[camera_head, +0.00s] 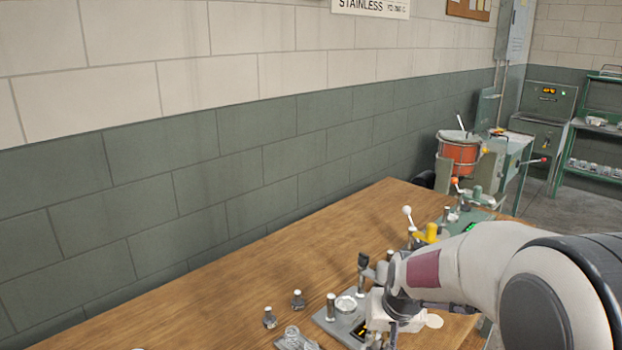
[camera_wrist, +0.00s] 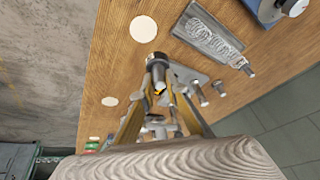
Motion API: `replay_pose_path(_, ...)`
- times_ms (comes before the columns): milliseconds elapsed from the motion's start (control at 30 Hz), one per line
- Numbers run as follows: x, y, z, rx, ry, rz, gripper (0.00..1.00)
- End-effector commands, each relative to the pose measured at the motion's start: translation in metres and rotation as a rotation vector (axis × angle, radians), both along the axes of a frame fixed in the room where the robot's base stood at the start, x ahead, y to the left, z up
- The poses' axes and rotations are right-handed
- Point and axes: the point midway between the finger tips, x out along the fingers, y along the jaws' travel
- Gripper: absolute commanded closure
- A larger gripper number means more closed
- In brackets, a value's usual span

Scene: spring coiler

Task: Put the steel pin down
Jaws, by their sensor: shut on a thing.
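In the wrist view my gripper (camera_wrist: 158,85) is shut on the steel pin (camera_wrist: 157,58), whose round, dark grey end shows beyond the fingertips. The pin is over the wooden table beside a grey plate (camera_wrist: 186,74); I cannot tell whether it touches anything below. In the head view the arm comes in from the right and my gripper (camera_head: 376,336) is low at the bottom edge, by the grey plate (camera_head: 325,323). The fingertips and the held pin are not clear there.
Two short metal pieces (camera_head: 270,318) (camera_head: 298,299) stand on the table (camera_head: 215,300) left of the plate. A clear tray of coiled springs (camera_wrist: 208,38) lies nearby. White discs (camera_wrist: 143,28) (camera_wrist: 110,101) mark the wood. A green machine with a white-knobbed lever (camera_head: 407,211) stands farther back.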

Motion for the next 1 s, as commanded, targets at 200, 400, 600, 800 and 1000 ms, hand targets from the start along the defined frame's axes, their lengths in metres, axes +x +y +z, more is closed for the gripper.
replay_pose_path(200,-0.010,0.003,-0.011,0.001,0.002,0.087,1.00)
replay_pose_path(400,-0.021,0.001,-0.023,0.000,0.002,0.152,1.00)
replay_pose_path(600,-0.036,-0.007,-0.037,0.001,0.002,0.172,1.00)
replay_pose_path(800,-0.050,-0.018,-0.047,-0.001,0.002,0.112,1.00)
replay_pose_path(1000,-0.053,-0.030,-0.048,0.000,-0.001,0.079,1.00)
